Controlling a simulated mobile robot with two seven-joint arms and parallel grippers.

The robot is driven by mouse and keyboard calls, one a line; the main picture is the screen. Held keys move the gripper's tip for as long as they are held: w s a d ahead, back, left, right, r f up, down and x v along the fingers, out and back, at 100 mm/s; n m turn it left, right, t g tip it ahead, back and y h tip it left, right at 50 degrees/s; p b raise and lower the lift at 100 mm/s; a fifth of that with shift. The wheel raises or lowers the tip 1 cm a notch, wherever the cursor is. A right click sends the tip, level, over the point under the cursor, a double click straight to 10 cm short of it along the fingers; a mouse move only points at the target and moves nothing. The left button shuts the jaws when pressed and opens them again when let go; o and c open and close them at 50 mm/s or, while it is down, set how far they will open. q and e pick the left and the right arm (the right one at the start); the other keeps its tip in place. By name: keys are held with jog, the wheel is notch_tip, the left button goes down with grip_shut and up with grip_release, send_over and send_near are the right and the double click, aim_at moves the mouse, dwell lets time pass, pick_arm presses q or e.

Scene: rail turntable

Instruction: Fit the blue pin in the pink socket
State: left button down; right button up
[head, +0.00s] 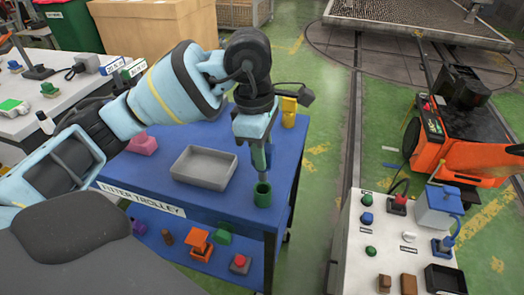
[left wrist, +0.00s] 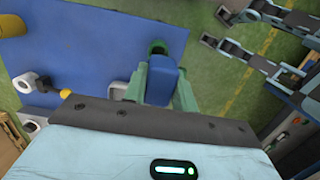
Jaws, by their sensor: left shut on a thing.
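My left gripper (head: 259,169) points down over the front right corner of the blue trolley top. In the left wrist view its green fingers (left wrist: 160,94) are shut on the blue pin (left wrist: 165,76). In the head view the fingers mostly hide the pin. A green round socket (head: 262,195) stands on the trolley just below the fingertips. It shows just past the pin in the left wrist view (left wrist: 158,46). I cannot tell whether pin and green socket touch. A pink block-like piece (head: 142,144), likely the pink socket, sits at the trolley's left, partly behind my left arm.
The blue trolley top (head: 222,206) also holds a grey tray (head: 204,168) and a yellow piece (head: 289,112). Coloured parts lie on its lower shelf. A white control bench (head: 393,262) stands at right, an orange machine (head: 455,140) behind it. Green floor lies between.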

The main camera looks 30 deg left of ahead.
pick_arm(q)
jog(key=shift+r, duration=0.1)
jog(key=shift+r+p, duration=0.6)
jog(key=shift+r, duration=0.45)
jog(key=shift+r+p, duration=0.6)
jog(key=shift+r, duration=0.85)
pick_arm(e)
jog(key=shift+t, duration=0.3)
jog(key=r, duration=0.1)
jog(key=w+r, duration=0.2)
jog(key=shift+r, duration=0.35)
pick_arm(q)
jog(key=shift+a, duration=0.1)
pick_arm(e)
jog(key=shift+w+a, duration=0.1)
jog(key=shift+w, duration=0.1)
